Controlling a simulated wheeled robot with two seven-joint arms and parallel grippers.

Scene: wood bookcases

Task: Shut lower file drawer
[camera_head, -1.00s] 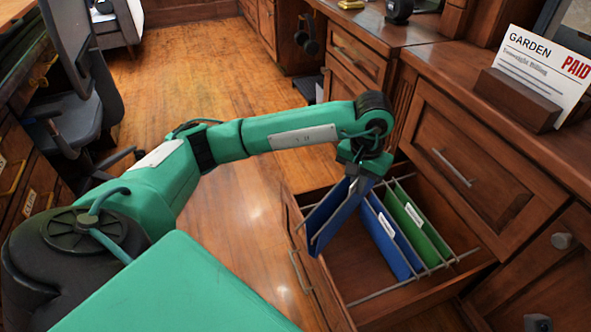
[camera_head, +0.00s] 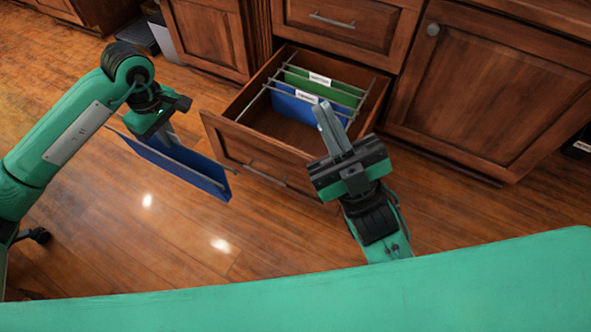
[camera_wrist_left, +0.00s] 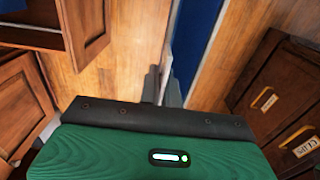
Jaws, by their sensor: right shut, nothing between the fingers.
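The lower file drawer (camera_head: 237,146) is pulled out below a shut upper drawer (camera_head: 345,27) in the head view. A blue folder (camera_head: 297,104) and a green folder (camera_head: 325,86) hang from its rails. My left gripper (camera_head: 167,133) is shut on another blue folder (camera_head: 180,168), held above the floor left of the drawer front. That folder also shows between the fingers in the left wrist view (camera_wrist_left: 197,40). My right gripper (camera_head: 325,112) is shut and empty.
A cabinet door (camera_head: 490,75) stands shut to the drawer's right. Another wood cabinet (camera_head: 208,35) stands to its left. The wood floor (camera_head: 250,240) in front of the drawer is clear. In the left wrist view, labelled drawers (camera_wrist_left: 275,100) stand at the right.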

